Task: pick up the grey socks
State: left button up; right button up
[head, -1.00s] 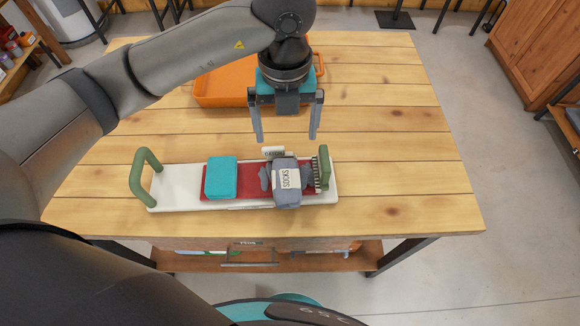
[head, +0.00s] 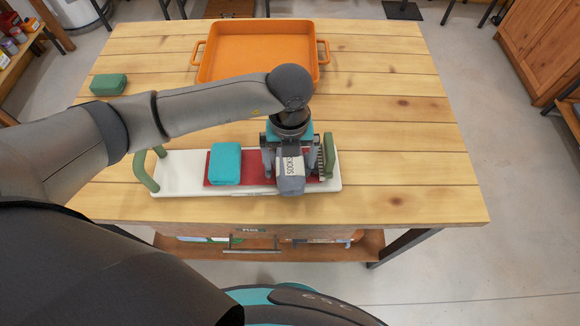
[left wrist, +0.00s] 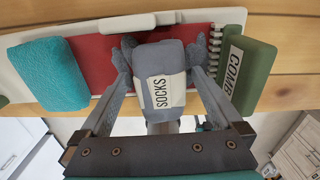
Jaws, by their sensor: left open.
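The grey socks (head: 291,178), a rolled bundle with a white SOCKS label, lie on the red mat near the right end of the white tray (head: 180,178). They also show in the left wrist view (left wrist: 158,82). My left gripper (head: 290,168) is down at the socks and open. In the left wrist view its two fingers (left wrist: 160,88) stand on either side of the bundle. I cannot tell whether the fingers touch it. The head view hides part of the socks behind the gripper. My right gripper is not in view.
A teal block (head: 225,163) lies on the mat left of the socks. A green comb (head: 327,157) stands close on the right. An orange pan (head: 262,82) and a green block (head: 108,84) are farther back. The table's right side is clear.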

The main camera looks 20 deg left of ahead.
pick_arm(q)
jog(key=shift+f, duration=0.1)
jog(key=shift+c, duration=0.2)
jog(key=c, duration=1.4)
